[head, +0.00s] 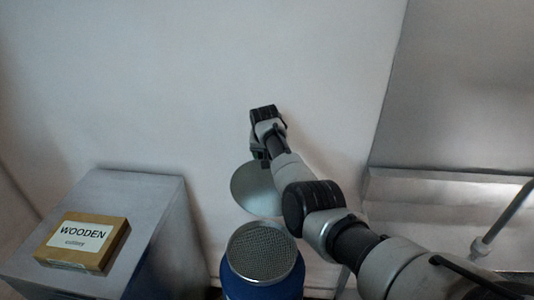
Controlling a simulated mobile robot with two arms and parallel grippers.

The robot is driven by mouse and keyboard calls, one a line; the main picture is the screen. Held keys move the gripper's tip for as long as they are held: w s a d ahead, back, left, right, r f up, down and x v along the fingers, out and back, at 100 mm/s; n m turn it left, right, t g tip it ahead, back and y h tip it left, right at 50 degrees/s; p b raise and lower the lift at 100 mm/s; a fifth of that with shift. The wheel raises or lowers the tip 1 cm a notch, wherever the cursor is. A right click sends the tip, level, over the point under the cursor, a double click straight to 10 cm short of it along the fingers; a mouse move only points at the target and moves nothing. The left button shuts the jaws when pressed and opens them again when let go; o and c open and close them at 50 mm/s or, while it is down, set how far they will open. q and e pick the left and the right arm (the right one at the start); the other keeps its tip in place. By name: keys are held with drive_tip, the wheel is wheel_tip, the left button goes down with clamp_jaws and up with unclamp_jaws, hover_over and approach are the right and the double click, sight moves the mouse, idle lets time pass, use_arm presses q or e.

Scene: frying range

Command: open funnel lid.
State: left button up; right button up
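A blue funnel container (250,288) stands at the bottom centre, with a round metal mesh (262,252) across its top inside a metal rim. A round pale grey lid (254,190) is tilted up behind the mesh, so the mesh is uncovered. My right arm comes in from the lower right and passes over the right side of the lid. My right gripper (260,154) is at the lid's upper edge. Its fingers are small and partly hidden, so I cannot see whether they are open, shut or touching the lid. My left gripper is not in view.
A grey cabinet (120,190) stands at the left with a box labelled "WOODEN cutlery" (84,240) on top. A pale wall (180,80) is behind the funnel. Metal equipment (460,90) with a ledge and a slanted rod (505,215) is at the right.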

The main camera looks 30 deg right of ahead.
drive_tip(key=o, duration=1.1)
drive_tip(key=shift+s+f, duration=0.1)
drive_tip(key=shift+f, duration=0.35)
drive_tip(key=shift+o, duration=0.9)
drive_tip(key=shift+r, duration=0.1)
drive_tip(key=shift+r, duration=0.4)
drive_tip(key=b+v, duration=0.1)
drive_tip(key=v, duration=0.9)
drive_tip(key=shift+b, duration=0.3)
